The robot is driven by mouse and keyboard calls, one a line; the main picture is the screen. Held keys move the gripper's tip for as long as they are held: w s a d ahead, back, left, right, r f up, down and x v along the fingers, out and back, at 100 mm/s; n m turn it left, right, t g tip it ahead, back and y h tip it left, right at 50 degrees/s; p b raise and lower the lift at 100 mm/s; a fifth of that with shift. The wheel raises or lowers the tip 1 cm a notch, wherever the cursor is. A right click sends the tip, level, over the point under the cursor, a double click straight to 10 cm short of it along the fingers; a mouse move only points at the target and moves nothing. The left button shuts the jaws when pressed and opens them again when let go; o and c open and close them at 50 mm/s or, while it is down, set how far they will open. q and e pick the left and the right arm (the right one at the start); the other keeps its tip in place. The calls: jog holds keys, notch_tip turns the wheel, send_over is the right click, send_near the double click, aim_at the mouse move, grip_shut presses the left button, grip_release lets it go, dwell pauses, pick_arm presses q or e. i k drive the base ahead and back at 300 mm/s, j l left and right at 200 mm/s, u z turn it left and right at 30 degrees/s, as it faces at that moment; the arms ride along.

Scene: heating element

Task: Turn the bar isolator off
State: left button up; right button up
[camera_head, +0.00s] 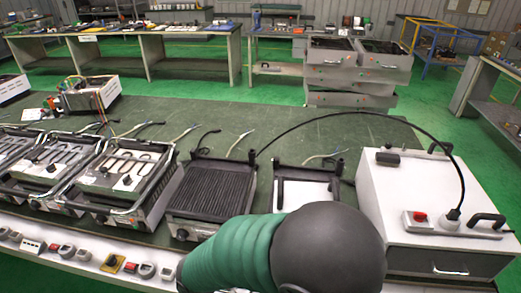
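A white control bar runs along the front edge of the workbench, with several switches and sockets on it. On it, a yellow plate with a black rotary knob (113,263) looks like the isolator; its on or off position is too small to read. Red switches sit beside it, one of them a red switch (67,251) to its left. A green-sleeved arm part of mine with a dark round end covers the bottom middle and hides part of the bar. Neither of my grippers shows.
Heating units with metal elements (120,170) stand on the green bench at left. A ribbed black grill (214,187) and an open frame (307,188) are in the middle. A white box (395,190) with a red switch and plugged-in cable stands at right.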

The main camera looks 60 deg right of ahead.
aim_at(418, 217)
jog(key=z, duration=3.45)
